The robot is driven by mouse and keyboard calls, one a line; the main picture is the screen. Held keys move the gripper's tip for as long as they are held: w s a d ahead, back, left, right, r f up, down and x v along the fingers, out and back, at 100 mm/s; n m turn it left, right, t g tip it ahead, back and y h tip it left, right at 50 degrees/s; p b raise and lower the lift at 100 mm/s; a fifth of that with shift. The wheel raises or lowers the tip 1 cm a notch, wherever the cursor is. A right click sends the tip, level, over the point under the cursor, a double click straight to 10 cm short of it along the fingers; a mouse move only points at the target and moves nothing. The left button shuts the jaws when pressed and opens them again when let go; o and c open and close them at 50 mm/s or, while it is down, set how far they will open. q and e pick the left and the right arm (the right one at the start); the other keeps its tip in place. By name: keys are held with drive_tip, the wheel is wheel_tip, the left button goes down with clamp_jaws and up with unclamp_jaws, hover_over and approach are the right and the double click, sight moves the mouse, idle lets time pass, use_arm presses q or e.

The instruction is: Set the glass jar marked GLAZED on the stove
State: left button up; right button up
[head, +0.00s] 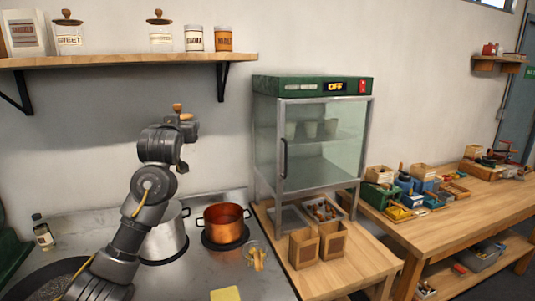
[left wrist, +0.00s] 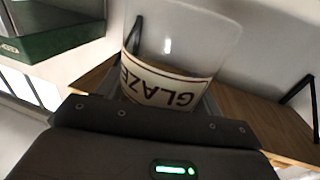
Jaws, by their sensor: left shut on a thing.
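My left gripper (head: 186,140) is raised above the stove, in front of the wall and below the shelf. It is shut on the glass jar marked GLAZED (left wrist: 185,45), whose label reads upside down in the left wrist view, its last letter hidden. In the head view the gripper hides most of the jar; a brown lid knob (head: 177,107) shows above it. The stove (head: 195,278) is a grey metal top below my arm. A steel pot (head: 168,238) and a copper pot (head: 224,217) stand on its burners. My right gripper is out of view.
A dark pan (head: 45,278) is at lower left. A glass warming cabinet (head: 314,145) stands right. The wooden shelf (head: 120,59) holds other jars and tins.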

use_arm(q)
drive_tip(key=s+d+f+m+h, duration=0.1)
drive_tip(key=s+d+f, duration=0.15)
drive_tip(key=f, duration=0.55)
drive_tip(key=s+d+f+h, duration=0.2)
drive_tip(key=s+f, duration=0.1)
drive_tip(key=f, duration=0.5)
drive_tip(key=s+a+f+b, duration=0.1)
drive_tip(key=s+f, duration=0.8)
drive_tip(key=s, duration=0.3)
drive_tip(key=s+a+f+b, duration=0.1)
drive_tip(key=s+f, duration=0.8)
drive_tip(key=s, duration=0.4)
drive_tip(key=shift+y+b, duration=0.4)
drive_tip(key=shift+a, duration=0.1)
